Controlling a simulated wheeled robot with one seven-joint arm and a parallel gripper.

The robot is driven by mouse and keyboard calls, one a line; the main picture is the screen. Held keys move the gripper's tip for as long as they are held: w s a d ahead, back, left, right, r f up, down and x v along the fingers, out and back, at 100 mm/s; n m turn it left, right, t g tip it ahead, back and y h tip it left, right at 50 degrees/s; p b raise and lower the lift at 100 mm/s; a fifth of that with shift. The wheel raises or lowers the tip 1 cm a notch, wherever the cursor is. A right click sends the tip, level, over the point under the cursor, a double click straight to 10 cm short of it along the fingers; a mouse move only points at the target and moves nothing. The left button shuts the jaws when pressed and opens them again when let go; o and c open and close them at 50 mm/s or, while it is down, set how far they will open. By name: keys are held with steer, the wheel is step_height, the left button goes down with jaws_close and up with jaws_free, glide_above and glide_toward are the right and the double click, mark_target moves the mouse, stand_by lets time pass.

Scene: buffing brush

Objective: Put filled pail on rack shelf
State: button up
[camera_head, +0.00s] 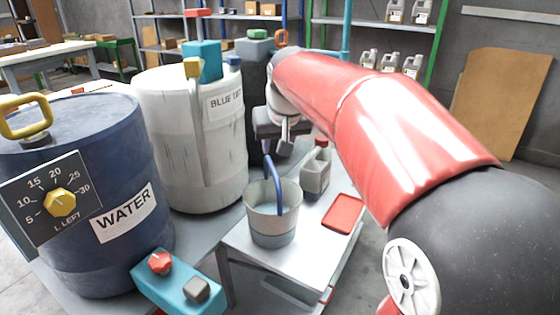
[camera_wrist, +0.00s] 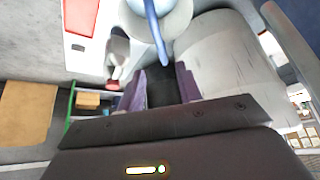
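The pail (camera_head: 259,222) is grey-white with a darker lower band and stands upright on a small light table (camera_head: 291,259). Its blue handle (camera_head: 273,183) stands up over the rim. In the wrist view the pail (camera_wrist: 178,22) is at the top edge, and its handle (camera_wrist: 154,32) reaches down toward my gripper (camera_wrist: 163,83). The two purple-padded fingers are apart, with a dark gap between them. In the head view my gripper (camera_head: 285,140) is just above and right of the handle top; contact cannot be told. The pail's contents are hard to make out.
A grey jug (camera_head: 316,173) and a red tray (camera_head: 343,213) share the small table. A blue WATER drum (camera_head: 95,180) and a white drum (camera_head: 180,130) stand at left. A green-post rack (camera_head: 437,45) with jugs is behind; a teal control box (camera_head: 176,284) is in front.

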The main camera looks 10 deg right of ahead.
steer(key=s+f, duration=0.4)
steer(key=s, duration=0.4)
steer(key=s+f, duration=0.3)
steer(key=s, duration=0.6)
steer(key=s+f, duration=0.4)
steer(key=s, duration=0.5)
steer(key=shift+d+f, duration=0.3)
steer(key=shift+f, duration=0.05)
steer(key=shift+s, duration=0.1)
